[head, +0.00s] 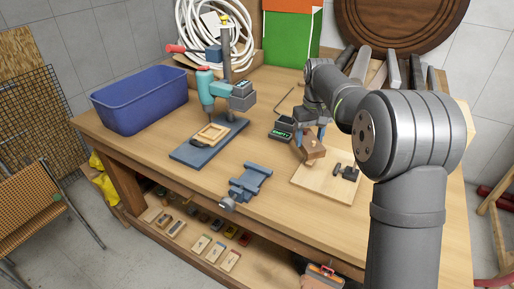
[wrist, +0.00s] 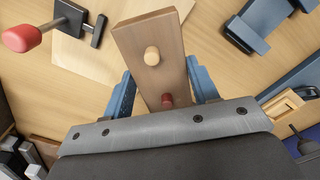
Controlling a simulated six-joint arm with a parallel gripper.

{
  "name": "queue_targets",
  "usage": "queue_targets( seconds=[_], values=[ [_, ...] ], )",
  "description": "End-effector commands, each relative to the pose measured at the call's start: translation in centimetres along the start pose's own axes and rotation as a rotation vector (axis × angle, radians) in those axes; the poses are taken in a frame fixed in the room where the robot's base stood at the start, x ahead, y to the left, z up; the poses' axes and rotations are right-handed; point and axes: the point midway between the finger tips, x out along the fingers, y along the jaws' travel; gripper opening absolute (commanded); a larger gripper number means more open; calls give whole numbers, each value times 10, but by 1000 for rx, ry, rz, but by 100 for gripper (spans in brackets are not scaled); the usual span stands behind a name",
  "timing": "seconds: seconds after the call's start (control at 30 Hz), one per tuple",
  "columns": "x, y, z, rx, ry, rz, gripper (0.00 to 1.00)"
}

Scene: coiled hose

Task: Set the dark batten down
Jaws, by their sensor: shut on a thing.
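The dark batten (head: 312,149) is a brown wooden bar at the middle right of the head view. In the wrist view the batten (wrist: 171,78) points away from my gripper, with a pale peg (wrist: 152,55) and a red peg (wrist: 167,100) on its face. My gripper (wrist: 160,86) is shut on it, one blue finger along each side. My gripper (head: 309,131) also shows in the head view, low over the bench. The batten overlaps the far left edge of a pale board (head: 312,184); I cannot tell whether it touches it.
A dark toggle clamp (head: 346,172) with a red handle (wrist: 22,38) stands on the board. A blue-grey vise (head: 249,181) lies to the left. A drill press (head: 240,98), a blue bin (head: 142,99) and a coiled hose (head: 212,35) stand further back.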

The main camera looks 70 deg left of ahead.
Motion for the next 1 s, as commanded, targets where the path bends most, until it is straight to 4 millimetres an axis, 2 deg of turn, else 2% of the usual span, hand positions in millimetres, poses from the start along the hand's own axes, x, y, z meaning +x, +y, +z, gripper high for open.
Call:
queue_targets(
  seconds=[0.2,0.4,0.67,0.9,1.0],
  values=[
    [32,-40,-33,-3,-1,0,27],
    [53,-68,-57,0,0,0,27],
    [67,-78,-65,3,-1,0,27],
    [99,-77,-64,3,-2,0,27],
    [101,-77,-65,3,1,0,27]
  ],
)
